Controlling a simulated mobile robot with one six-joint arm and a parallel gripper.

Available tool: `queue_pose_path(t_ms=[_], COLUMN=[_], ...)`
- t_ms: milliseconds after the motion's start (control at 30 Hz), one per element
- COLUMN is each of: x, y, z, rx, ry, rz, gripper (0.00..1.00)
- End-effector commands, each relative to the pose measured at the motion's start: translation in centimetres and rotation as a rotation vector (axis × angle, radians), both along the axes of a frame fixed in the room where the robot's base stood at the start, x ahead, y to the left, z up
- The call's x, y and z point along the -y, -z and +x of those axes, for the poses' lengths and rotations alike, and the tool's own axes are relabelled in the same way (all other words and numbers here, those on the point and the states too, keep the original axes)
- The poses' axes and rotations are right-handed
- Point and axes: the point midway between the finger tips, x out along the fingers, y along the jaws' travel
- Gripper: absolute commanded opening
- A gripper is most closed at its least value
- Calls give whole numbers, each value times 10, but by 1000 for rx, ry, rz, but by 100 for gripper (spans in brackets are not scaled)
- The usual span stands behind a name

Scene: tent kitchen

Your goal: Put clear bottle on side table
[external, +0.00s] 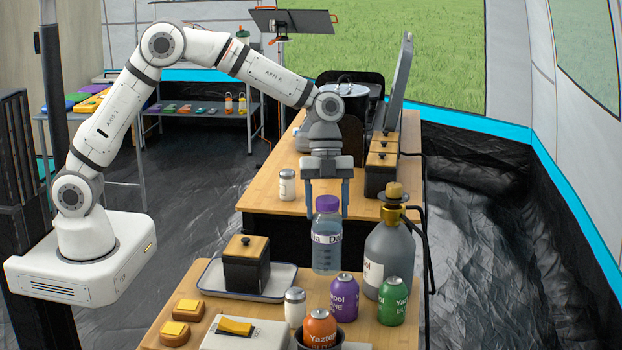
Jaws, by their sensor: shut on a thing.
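The clear bottle (327,252) has a purple cap and a white label band. My gripper (328,204) points down and is shut on it near the cap. The bottle hangs upright, in the picture just beyond the front table's items; its bottom looks clear of the surface, though the exact gap is hard to tell. A wooden table (272,192) stands behind it, and a metal table with a lower shelf (200,114) stands at the back left. I cannot tell which one is the side table.
The front table (168,330) carries purple (343,297), green (392,302) and orange (319,329) canisters, a large grey bottle (388,252), a shaker (295,307) and a black box (246,263) on a tray. Another shaker (287,185) stands on the wooden table, whose left part is mostly clear.

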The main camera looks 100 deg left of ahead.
Motion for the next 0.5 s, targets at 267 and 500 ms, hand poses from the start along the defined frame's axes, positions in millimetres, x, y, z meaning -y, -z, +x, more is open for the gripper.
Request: queue_pose_path(t_ms=[267, 500], x=[0, 0], y=[29, 40], z=[0, 0], rx=[-3, 2], ry=[-1, -1], rz=[-1, 0], gripper=[22, 22])
